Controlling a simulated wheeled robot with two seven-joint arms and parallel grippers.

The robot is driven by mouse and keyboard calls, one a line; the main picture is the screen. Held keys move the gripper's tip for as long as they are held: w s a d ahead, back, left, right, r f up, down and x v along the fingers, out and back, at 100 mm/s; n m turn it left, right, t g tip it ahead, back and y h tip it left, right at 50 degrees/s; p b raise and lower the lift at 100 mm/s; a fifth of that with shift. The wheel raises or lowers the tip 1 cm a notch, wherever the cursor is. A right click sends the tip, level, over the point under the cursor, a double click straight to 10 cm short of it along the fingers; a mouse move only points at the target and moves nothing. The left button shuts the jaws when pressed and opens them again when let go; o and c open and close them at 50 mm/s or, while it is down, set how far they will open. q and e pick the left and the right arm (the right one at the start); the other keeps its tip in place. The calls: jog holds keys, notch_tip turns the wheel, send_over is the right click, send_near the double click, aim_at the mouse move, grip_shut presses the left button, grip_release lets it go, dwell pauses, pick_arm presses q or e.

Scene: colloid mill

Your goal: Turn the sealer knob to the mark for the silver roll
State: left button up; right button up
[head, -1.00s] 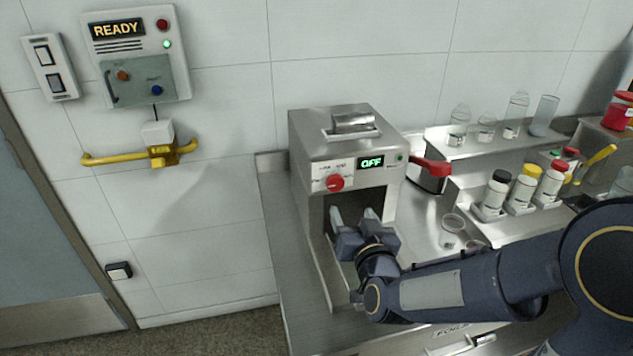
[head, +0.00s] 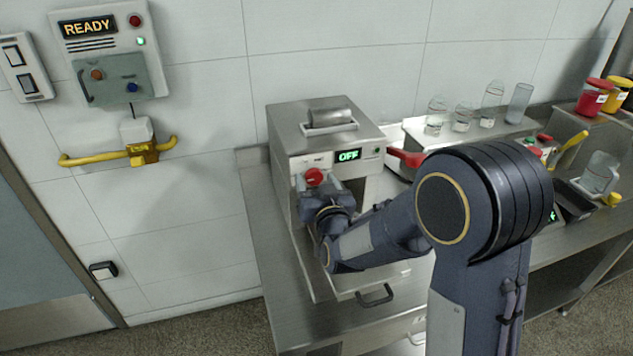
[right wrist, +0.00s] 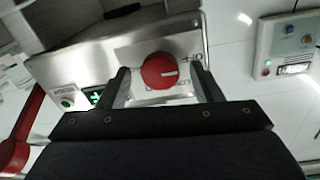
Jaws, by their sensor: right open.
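The sealer (head: 290,135) is a steel box with a green display reading OFF. A silver roll (head: 330,112) lies in a holder on its top. The red round knob (head: 314,177) is on its front face; in the right wrist view the knob (right wrist: 158,66) shows a white pointer line toward the picture's right, with partly hidden lettering around it. My right gripper (head: 316,184) is at the knob, open. In the right wrist view its fingers (right wrist: 163,80) stand left and right of the knob, with visible gaps. My left gripper is out of view.
A red lever (head: 407,157) sticks out at the sealer's right side. A steel shelf with clear bottles (head: 463,118) stands further right. A READY panel (head: 110,55) and a yellow rail (head: 95,159) are on the wall at left. My right arm covers much of the counter.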

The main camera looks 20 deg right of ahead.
jog(key=shift+c, duration=0.5)
jog(key=c, duration=0.9)
jog(key=shift+f+m+b, duration=0.1)
jog(key=shift+m+b, duration=0.3)
jog(key=shift+b, duration=0.3)
jog(key=m+b, duration=0.9)
jog(key=b, duration=0.2)
jog(key=shift+d+m+g+b, duration=0.1)
jog(key=shift+m+g+b, duration=0.2)
jog(key=shift+m+b, duration=0.1)
jog(key=m+y+b, duration=0.1)
jog(key=m+b, duration=0.3)
jog(key=m, duration=0.2)
jog(key=shift+b, duration=0.4)
jog(key=m+b, duration=0.2)
jog(key=m, duration=0.1)
jog(key=shift+m+y+b, duration=0.3)
jog(key=shift+m+b, duration=0.7)
jog(key=shift+m, duration=0.6)
